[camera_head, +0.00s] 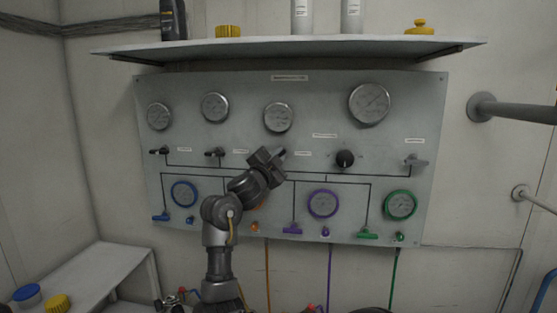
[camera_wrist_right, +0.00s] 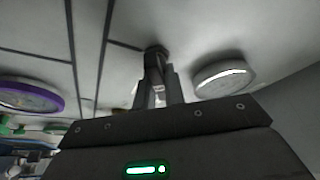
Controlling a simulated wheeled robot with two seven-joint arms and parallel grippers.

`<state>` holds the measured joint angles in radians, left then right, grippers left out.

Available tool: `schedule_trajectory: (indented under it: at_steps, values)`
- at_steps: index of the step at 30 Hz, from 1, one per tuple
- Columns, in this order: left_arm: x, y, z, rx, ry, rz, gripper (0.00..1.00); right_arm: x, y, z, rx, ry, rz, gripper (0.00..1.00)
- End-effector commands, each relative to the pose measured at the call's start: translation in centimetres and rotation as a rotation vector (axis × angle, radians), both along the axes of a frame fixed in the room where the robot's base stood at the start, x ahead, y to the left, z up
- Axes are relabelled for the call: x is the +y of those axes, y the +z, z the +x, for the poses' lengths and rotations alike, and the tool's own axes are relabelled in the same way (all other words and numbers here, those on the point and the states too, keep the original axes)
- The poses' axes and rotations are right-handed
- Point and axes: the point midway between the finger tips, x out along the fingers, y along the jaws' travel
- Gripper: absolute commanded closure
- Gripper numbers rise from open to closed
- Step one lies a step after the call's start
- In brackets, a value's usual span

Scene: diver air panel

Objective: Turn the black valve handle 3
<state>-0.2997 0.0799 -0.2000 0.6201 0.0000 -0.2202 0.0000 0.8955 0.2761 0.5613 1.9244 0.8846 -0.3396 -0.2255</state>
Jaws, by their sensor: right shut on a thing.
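My right gripper (camera_head: 278,156) reaches up to the middle of the grey panel and is shut on a black valve handle (camera_head: 284,152), the third from the left in the row below the upper gauges. The gripper hides most of this handle in the head view. In the right wrist view, the fingers (camera_wrist_right: 158,95) close around the handle, and its dark round base (camera_wrist_right: 156,51) shows on the panel just beyond them. The handle's exact angle cannot be told. My left gripper is not in view.
Two more black handles (camera_head: 159,151) (camera_head: 215,152) sit left on the panel (camera_head: 380,145). Gauges are above and below; a shelf (camera_head: 300,46) overhangs the panel. A pipe (camera_head: 515,110) juts out at right.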

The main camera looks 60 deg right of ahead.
Motion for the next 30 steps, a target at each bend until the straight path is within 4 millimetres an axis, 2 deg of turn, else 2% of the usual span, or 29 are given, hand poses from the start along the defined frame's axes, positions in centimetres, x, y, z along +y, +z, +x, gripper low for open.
schedule_trajectory:
  at_steps: [15, 30]
  values:
    - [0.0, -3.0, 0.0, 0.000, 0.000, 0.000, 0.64, 0.0, -0.5, -0.1, -0.449, 0.000, 0.136, 1.00]
    - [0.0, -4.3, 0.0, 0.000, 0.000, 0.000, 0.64, 0.0, -0.5, -0.1, -0.667, 0.000, 0.202, 1.00]
